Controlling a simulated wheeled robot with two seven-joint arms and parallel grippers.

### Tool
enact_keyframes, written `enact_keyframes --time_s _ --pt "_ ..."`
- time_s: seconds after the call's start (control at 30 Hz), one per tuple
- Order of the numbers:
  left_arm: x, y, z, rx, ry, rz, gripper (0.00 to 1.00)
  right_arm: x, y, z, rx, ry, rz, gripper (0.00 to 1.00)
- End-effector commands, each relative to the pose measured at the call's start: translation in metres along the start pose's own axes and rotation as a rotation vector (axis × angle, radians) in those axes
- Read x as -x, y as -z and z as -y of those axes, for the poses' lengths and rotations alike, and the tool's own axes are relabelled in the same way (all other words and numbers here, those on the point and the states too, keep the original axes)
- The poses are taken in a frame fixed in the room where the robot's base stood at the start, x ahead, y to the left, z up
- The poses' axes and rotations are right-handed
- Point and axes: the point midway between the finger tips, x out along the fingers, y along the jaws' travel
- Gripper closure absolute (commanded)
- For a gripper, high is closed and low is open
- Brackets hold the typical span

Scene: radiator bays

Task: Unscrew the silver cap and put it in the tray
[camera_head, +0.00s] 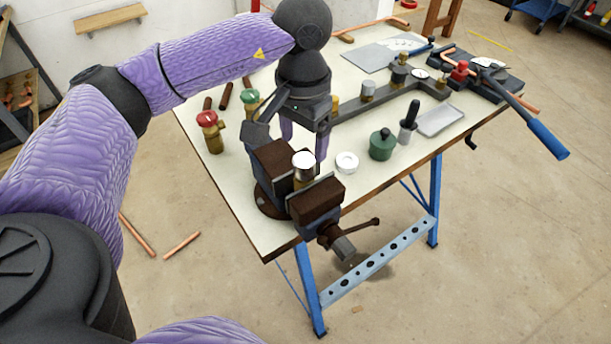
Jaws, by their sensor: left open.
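A small cylinder with a bright silver cap (304,159) on top stands upright between the jaws of a dark bench vise (317,201). A brassy body shows below the cap. My left gripper (304,141) points down, open, just behind the cap in the picture, with one purple finger to each side. I cannot tell whether it touches the cap; its jaws look empty. A shallow light grey tray (440,121) lies on the right part of the workbench, and it looks empty. My right gripper is not in view.
On the workbench (235,212), a white ring (347,162), a green pot (381,145) and a dark-handled tool (408,122) stand between vise and tray. Red-topped (209,132) and green-topped valves stand left of my gripper.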

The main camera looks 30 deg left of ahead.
Motion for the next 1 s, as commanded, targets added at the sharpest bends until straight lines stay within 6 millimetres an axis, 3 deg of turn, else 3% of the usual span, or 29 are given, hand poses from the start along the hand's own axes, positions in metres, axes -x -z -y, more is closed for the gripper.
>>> enact_keyframes --time_s 0.03,0.17,0.47,0.83,1.0 --pt "-0.005 0.001 0.000 -0.099 -0.001 -0.001 0.19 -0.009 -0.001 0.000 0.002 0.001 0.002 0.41" --pt "-0.001 0.000 0.000 -0.242 0.000 0.000 0.19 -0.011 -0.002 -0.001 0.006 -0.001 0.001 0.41" --pt "-0.004 0.000 0.000 -0.245 -0.001 0.000 0.19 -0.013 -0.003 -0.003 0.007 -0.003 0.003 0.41" --pt "-0.046 0.000 -0.001 -0.243 -0.002 0.002 0.19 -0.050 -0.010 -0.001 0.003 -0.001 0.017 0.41" --pt "-0.051 0.000 -0.001 -0.243 -0.001 0.000 0.19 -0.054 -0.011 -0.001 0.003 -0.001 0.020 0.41"
